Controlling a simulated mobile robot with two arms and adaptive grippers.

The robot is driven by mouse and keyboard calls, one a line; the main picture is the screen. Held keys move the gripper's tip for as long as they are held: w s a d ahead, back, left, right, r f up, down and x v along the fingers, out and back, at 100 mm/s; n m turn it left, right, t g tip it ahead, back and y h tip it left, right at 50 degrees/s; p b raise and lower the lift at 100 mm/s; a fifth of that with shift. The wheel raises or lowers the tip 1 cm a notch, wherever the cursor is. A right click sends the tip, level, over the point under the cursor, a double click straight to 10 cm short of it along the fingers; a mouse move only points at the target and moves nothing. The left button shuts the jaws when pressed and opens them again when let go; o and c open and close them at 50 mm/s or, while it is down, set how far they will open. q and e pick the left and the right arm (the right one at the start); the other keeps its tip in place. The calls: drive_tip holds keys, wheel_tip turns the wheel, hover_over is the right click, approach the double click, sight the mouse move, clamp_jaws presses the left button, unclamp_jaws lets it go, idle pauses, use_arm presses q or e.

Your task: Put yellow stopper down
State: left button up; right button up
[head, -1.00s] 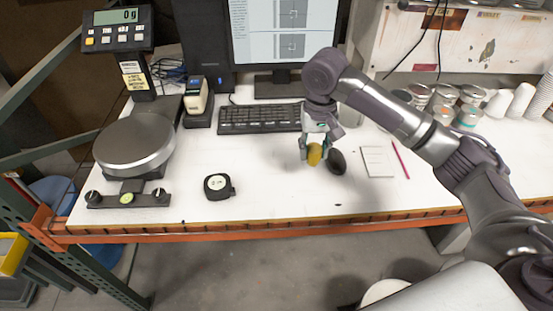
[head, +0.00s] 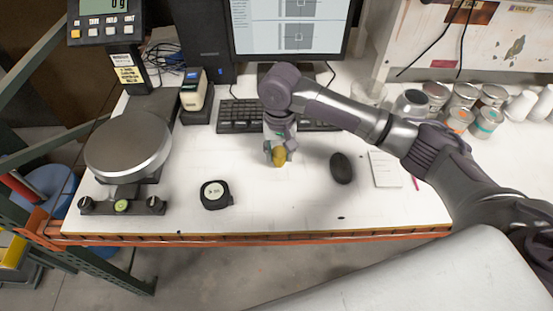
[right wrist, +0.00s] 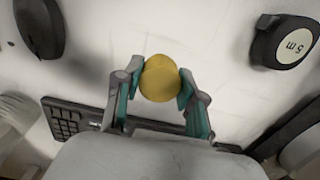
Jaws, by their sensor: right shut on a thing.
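The yellow stopper (head: 279,156) is between the fingers of my right gripper (head: 278,150) in the head view, over the white table in front of the keyboard. In the right wrist view the stopper (right wrist: 160,79) is a rounded yellow piece, with the teal-padded fingers of my right gripper (right wrist: 160,88) shut on it from both sides. I cannot tell whether the stopper touches the table. My left gripper does not show.
A black mouse (head: 341,168) lies to the right and a tape measure (head: 215,194) to the left. A scale (head: 128,146) stands at the left, the keyboard (head: 238,115) behind. Several cans (head: 461,119) stand at the back right. White table (head: 290,200) in front is clear.

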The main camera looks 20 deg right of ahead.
sight(277, 166)
drive_tip(key=shift+a+f, duration=0.4)
drive_tip(key=shift+f, duration=0.05)
wheel_tip(277, 166, down, 3)
drive_tip(key=shift+s+f+p, duration=0.1)
drive_tip(key=shift+p, duration=0.6)
drive_tip(key=shift+f, duration=0.2)
drive_tip(key=o, duration=0.8)
drive_tip(key=shift+f, duration=0.1)
drive_tip(key=shift+o, duration=0.7)
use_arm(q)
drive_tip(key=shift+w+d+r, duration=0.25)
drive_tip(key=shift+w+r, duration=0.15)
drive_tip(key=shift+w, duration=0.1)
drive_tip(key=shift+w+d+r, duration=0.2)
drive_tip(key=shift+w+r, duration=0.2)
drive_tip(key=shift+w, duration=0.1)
